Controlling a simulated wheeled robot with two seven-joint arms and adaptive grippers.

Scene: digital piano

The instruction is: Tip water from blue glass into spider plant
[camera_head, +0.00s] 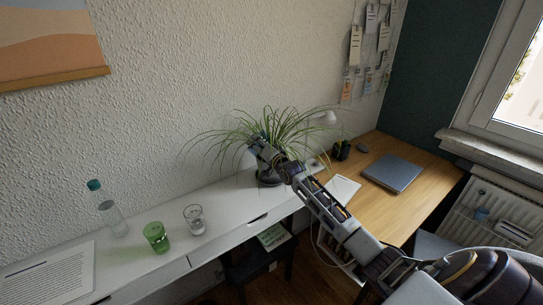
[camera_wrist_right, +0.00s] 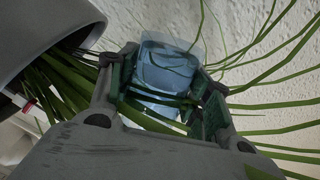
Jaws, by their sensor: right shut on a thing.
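The spider plant (camera_head: 285,128) stands on the white piano top at the back middle, its long leaves spreading to both sides. My right gripper (camera_head: 257,147) is among its leaves; it is shut on the blue glass (camera_wrist_right: 165,68) in the right wrist view. The glass sits between the two fingers, with green leaves crossing in front of it. I cannot tell the glass's tilt or whether water is in it. In the head view the glass is hard to make out behind gripper and leaves. My left gripper is not in view.
A green glass (camera_head: 156,238), a clear glass (camera_head: 194,219) and a bottle with a teal cap (camera_head: 111,214) stand on the piano top (camera_head: 222,205), left of the plant. A laptop (camera_head: 391,173) lies on the wooden desk at right. A textured wall is behind the plant.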

